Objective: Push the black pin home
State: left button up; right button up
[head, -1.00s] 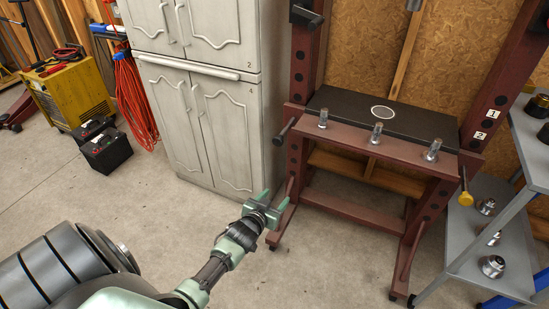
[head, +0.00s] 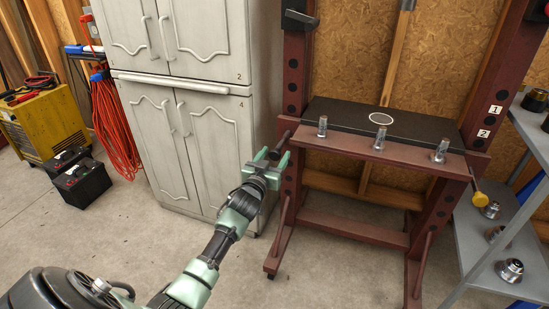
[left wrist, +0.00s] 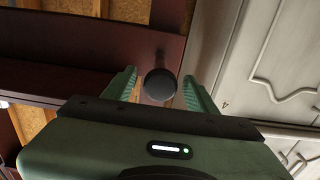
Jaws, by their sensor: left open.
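The black pin (head: 281,141) sticks out from the left side of the red-brown press frame (head: 345,150), at the height of the black table plate. My left gripper (head: 270,157) is open, its fingertips close to the pin in the head view. In the left wrist view the pin's round dark head (left wrist: 160,84) shows between the two open green fingers (left wrist: 160,88), with a visible gap on each side. The pin's far end is hidden in the frame. My right gripper is not in view.
A pale cabinet (head: 185,130) stands close to the left of the press. A grey shelf cart (head: 485,245) stands at the right. Black batteries (head: 82,184) and a yellow machine (head: 40,122) are at the far left. The concrete floor in front is clear.

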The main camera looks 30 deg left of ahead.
pick_arm(q)
jog(key=shift+w, duration=0.1)
grip_shut()
dwell(1.4)
